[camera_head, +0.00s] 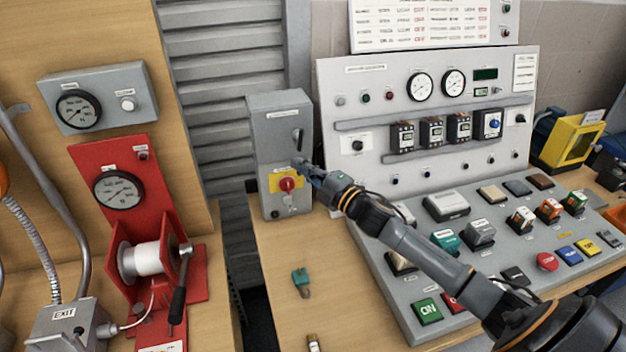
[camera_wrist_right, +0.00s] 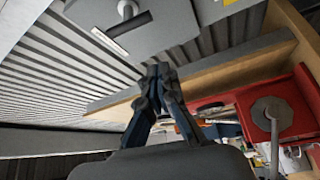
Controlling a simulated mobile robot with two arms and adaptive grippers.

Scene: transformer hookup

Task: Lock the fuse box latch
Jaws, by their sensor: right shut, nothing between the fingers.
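The grey fuse box (camera_head: 263,140) stands upright at the back left end of the bench, its door shut. A dark upright handle (camera_head: 298,139), which looks like its latch, sits on the upper right of its front. A red knob (camera_head: 287,184) on a yellow plate is below. My right gripper (camera_head: 299,164) is shut and empty in front of the box, just below the handle; contact cannot be told. In the right wrist view the gripper (camera_wrist_right: 159,72) points toward the box (camera_wrist_right: 170,22), seen upside down, with the handle (camera_wrist_right: 128,10) beyond the fingertips. My left gripper is not in view.
A sloped console (camera_head: 405,290) with several switches and buttons lies under my right arm. A gauge panel (camera_head: 340,95) stands right of the box. A red winch (camera_head: 120,195) is at left. A teal padlock-like piece (camera_head: 301,279) lies on the otherwise fairly clear bench.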

